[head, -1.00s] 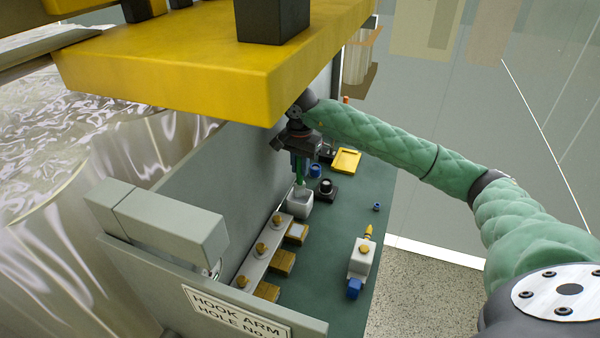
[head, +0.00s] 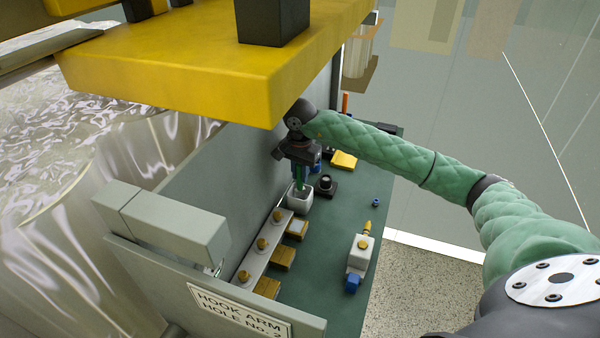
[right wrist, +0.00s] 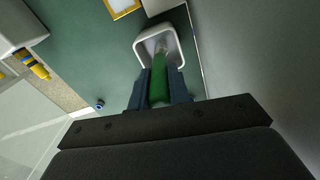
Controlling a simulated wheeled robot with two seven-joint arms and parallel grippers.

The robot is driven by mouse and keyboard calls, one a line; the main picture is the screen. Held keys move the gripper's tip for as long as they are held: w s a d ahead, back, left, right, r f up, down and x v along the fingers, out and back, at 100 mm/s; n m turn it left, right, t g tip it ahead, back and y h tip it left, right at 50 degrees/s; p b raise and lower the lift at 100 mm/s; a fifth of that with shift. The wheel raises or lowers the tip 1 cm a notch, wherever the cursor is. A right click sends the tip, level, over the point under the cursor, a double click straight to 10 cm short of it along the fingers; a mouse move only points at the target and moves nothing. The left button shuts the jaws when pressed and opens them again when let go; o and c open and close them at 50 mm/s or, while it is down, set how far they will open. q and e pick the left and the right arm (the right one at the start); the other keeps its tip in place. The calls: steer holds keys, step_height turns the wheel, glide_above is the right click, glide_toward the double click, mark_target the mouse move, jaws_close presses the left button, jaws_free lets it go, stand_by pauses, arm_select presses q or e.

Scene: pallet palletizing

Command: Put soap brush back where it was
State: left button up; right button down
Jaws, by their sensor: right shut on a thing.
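The soap brush shows as a green handle (right wrist: 159,88) with a pale lower end. My right gripper (head: 300,184) is shut on this handle and points down over the white square cup (head: 299,202). In the right wrist view the gripper (right wrist: 158,92) holds the handle between its two dark fingers. The brush's pale end reaches into the mouth of the cup (right wrist: 174,61); whether it touches the bottom cannot be told. My left gripper is not in view.
The green bench top (head: 325,245) carries a plate with several brass knobs (head: 263,244), a white block with a blue end (head: 360,255) and a yellow tray (head: 344,160). A grey wall (head: 215,180) stands close left of the cup. A yellow beam (head: 200,75) hangs above.

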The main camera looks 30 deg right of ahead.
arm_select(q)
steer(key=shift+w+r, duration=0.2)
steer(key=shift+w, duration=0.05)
arm_select(e)
steer(key=c, duration=1.3)
jaws_free()
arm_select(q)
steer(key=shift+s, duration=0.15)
arm_select(e)
steer(key=shift+r, duration=0.55)
steer(key=shift+r+b, duration=0.45)
steer(key=shift+r, duration=0.1)
step_height(320, 180, up, 4)
steer(key=shift+r+b, duration=0.25)
steer(key=shift+b, duration=0.8)
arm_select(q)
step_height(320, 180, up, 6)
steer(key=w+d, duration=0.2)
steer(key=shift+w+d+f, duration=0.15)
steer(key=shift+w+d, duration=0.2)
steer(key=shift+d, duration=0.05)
arm_select(e)
steer(key=shift+r, duration=0.5)
steer(key=shift+s+f, duration=0.1)
